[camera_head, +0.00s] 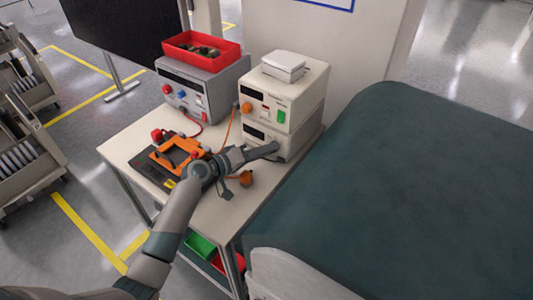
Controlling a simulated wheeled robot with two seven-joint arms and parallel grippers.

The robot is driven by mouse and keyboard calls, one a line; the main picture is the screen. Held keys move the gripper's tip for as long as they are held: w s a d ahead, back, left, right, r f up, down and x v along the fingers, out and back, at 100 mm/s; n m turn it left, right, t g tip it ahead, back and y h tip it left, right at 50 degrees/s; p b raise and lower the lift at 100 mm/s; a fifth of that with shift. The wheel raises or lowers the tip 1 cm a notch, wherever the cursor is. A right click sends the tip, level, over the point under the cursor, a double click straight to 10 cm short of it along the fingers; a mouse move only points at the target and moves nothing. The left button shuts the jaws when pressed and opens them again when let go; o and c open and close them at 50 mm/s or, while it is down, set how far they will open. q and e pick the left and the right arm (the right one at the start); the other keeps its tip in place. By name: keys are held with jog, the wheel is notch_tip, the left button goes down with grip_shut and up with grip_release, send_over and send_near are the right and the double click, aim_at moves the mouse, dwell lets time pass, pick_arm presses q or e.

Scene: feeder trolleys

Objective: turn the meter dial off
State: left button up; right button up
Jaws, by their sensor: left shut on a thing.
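Two cream instrument boxes are stacked at the right end of the bench. The upper box (300,98) has a dark display, an orange knob (246,108) and a green switch (281,116). The lower box, the meter (287,141), has a dark display on its front. My left gripper (272,148) is at the lower part of the meter's front, shut. It covers the place where it grips, so the meter dial and its setting are hidden. My right gripper is not in view.
A grey power supply (213,92) with a red bin (201,47) on top stands left of the meter. An orange fixture (176,153) lies on the bench beside my left wrist. A large dark-green covered surface (410,190) is close on the right.

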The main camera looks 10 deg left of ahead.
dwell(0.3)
pick_arm(q)
jog(key=o, duration=1.1)
jog(key=shift+c, duration=0.2)
jog(key=shift+a, duration=0.1)
jog(key=shift+s+a+b, duration=0.3)
jog(key=shift+s+a, duration=0.1)
jog(key=shift+s, duration=0.05)
jog(key=b+v, duration=0.1)
jog(key=v, duration=0.4)
jog(key=shift+s+a+b, duration=0.1)
jog(key=shift+b, duration=0.3)
jog(key=shift+s+a+r, duration=0.25)
jog(key=shift+s+a, duration=0.05)
jog(key=shift+s, duration=0.05)
jog(key=shift+r, duration=0.15)
